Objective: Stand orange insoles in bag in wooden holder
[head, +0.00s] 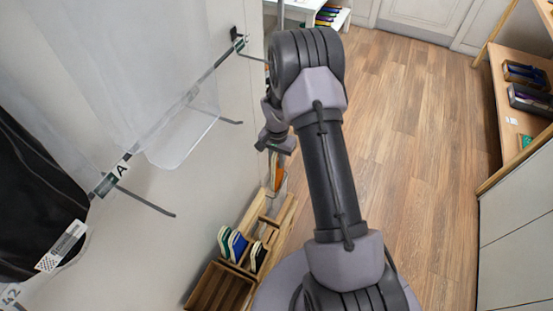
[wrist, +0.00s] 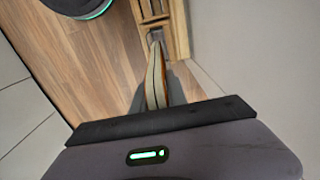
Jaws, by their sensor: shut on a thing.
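My gripper (head: 276,146) is shut on the orange insoles (head: 277,172), which hang below it beside the wall in the head view. In the wrist view the insoles (wrist: 155,80) show edge-on, with pale edges and an orange side, pointing toward the holder. The wooden holder (head: 283,217) stands low against the wall, below the insoles. Its left part holds blue and green insoles (head: 232,243) and a dark pair (head: 258,256). In the wrist view the holder (wrist: 180,30) shows at the top. I cannot tell whether the insoles touch it. A bag around them is not clear.
A wooden crate (head: 218,288) stands next to the holder at the bottom. Clear bags and a black bag (head: 38,200) hang from wall hooks at left. Shelves (head: 520,60) stand at right. The wooden floor (head: 410,150) between is clear.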

